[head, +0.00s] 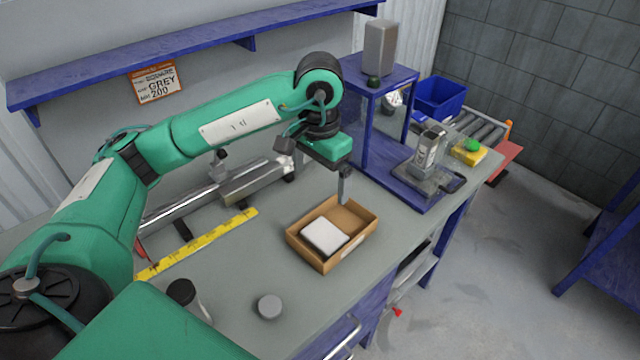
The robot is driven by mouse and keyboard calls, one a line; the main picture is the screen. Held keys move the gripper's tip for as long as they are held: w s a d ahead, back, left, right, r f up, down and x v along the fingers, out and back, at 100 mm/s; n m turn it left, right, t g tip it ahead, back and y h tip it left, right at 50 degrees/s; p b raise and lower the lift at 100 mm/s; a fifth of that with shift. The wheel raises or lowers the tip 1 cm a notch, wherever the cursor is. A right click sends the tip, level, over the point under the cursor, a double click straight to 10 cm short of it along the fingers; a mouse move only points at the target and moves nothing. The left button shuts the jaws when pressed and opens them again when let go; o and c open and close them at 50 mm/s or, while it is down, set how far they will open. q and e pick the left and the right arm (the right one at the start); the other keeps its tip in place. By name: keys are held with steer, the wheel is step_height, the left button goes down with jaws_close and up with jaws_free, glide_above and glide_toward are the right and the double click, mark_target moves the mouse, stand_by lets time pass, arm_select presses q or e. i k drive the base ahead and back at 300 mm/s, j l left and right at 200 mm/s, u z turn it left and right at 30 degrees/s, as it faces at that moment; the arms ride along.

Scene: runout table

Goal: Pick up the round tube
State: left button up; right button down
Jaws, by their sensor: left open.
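A long silver bar (180,206), which looks like the round tube, lies along the back left of the table. Its right part meets a grey metal block (255,181), and my arm passes in front of part of this area. My left gripper (344,188) points down over the back right edge of a small cardboard box, to the right of the bar and apart from it. The gripper is open, and nothing shows between its fingers. My right gripper is not in view.
The open cardboard box (369,233) holds a white block (325,236). A yellow ruler (205,240) lies in front of the bar. A grey disc (269,306) and a dark-capped cylinder (184,293) stand nearer. A blue stand (368,134) is at the right.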

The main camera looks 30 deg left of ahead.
mark_target(197, 308)
steer(key=k+l, duration=0.5)
steer(key=k, duration=0.15)
steer(key=k+l, duration=0.5)
steer(key=k, duration=0.2)
